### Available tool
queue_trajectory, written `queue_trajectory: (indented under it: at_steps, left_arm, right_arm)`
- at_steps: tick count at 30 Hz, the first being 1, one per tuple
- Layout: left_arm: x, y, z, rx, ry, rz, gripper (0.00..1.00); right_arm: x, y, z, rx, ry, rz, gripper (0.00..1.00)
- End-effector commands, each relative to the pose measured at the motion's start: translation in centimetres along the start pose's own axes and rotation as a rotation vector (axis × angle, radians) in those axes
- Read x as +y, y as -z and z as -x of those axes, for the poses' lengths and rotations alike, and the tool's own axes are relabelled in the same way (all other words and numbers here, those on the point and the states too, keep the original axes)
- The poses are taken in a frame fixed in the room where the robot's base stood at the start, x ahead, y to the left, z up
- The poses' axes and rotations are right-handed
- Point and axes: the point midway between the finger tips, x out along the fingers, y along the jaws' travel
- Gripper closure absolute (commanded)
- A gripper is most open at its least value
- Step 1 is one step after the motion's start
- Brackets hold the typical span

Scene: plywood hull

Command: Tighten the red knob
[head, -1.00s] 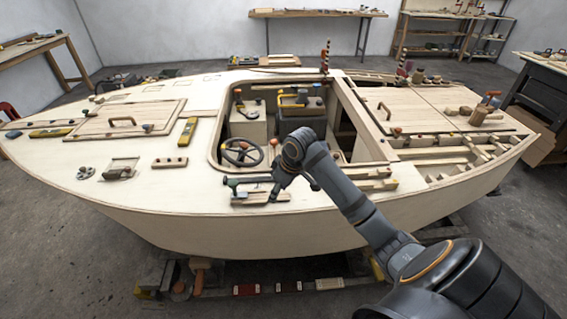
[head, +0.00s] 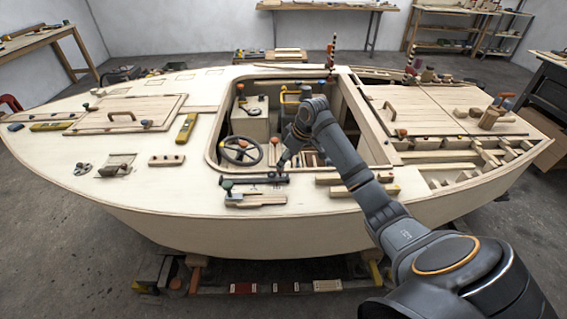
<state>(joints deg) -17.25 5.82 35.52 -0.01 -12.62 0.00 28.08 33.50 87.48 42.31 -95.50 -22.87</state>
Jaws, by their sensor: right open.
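Several small red or orange knobs show in the head view, and I cannot tell which one the task means. One red knob (head: 275,140) is just right of the dark steering wheel (head: 240,150) in the cockpit. My right gripper (head: 283,164) is open, pointing down over the near edge of the cockpit, just below and right of the first knob. The gripper is small in the picture, and it appears to hold nothing. My left gripper is not in view.
A dark bar-like tool (head: 254,181) lies on the near deck by my gripper, with wooden strips (head: 258,201) around it. The raised cockpit rim (head: 212,140) surrounds the wheel. A yellow level (head: 187,127) lies to the left. The near-left deck is mostly clear.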

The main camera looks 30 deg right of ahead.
Motion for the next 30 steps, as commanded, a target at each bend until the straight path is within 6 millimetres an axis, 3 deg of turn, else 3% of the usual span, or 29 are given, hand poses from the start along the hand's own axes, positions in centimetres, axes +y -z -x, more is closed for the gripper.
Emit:
queue_trajectory:
  at_steps: [7,15,25,30]
  left_arm:
    - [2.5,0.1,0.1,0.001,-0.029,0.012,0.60]
    - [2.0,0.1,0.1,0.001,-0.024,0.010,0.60]
    - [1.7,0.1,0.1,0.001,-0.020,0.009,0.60]
    - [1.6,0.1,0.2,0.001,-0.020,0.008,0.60]
  right_arm:
    - [0.0,0.1,-2.6,0.001,0.000,0.000,0.52]
    - [0.0,0.0,-2.8,0.001,-0.001,0.001,0.52]
    - [0.0,0.0,-2.8,0.001,-0.001,0.001,0.97]
    - [0.0,0.1,-2.8,0.001,-0.001,-0.001,1.00]
